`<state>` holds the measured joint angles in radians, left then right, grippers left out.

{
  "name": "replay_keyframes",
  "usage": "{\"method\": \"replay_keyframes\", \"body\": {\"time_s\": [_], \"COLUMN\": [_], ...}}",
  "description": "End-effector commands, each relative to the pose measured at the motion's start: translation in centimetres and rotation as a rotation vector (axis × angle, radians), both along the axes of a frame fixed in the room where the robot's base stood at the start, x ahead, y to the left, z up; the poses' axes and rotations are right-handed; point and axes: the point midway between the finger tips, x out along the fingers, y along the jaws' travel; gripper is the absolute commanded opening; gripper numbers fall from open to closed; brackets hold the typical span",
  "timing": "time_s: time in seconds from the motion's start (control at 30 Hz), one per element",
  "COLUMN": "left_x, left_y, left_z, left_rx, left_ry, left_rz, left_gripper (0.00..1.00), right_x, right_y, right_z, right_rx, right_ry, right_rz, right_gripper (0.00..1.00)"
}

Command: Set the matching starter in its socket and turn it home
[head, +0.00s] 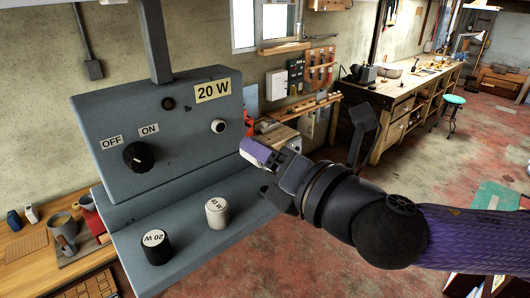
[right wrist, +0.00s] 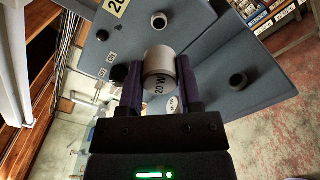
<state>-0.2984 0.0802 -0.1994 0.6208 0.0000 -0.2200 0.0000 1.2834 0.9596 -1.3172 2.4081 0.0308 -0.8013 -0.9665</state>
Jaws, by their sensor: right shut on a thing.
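My right gripper (head: 252,157) is shut on a grey cylindrical starter (right wrist: 160,68) marked "20 W", in the air in front of the panel; in the head view the gripper mostly hides it. The grey panel (head: 110,120) carries a "20 W" sign (head: 212,90). Below the sign is a white-ringed round socket (head: 218,126), apart from the held starter; it also shows in the right wrist view (right wrist: 158,21). A black starter marked "20 W" (head: 155,247) and a white starter (head: 217,213), its label hard to read, stand on the ledge. My left gripper is out of view.
A black knob (head: 139,157) with OFF and ON labels sits on the panel's left. A small dark round fitting (head: 168,103) is above it. A dark round thing (right wrist: 238,82) is on the grey surface at right. A wooden bench (head: 22,250) with tools is at left.

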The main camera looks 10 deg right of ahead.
Motion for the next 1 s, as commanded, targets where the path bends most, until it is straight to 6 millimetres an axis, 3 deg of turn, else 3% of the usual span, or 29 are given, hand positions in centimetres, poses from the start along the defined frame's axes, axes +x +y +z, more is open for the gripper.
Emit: {"method": "replay_keyframes", "body": {"time_s": [0.43,0.8,1.0], "left_x": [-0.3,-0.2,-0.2], "left_y": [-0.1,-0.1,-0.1], "left_z": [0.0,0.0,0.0], "left_rx": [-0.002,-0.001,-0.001], "left_ry": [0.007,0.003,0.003], "left_rz": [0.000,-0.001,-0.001], "left_gripper": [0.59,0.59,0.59], "right_x": [-0.2,3.3,4.3], "right_y": [-0.3,2.3,3.0], "right_z": [0.1,0.1,0.1], "right_rx": [0.004,0.004,0.003], "right_ry": [0.005,0.004,0.003], "right_rz": [-0.002,-0.001,-0.001], "right_gripper": [0.00,0.00,0.00]}}
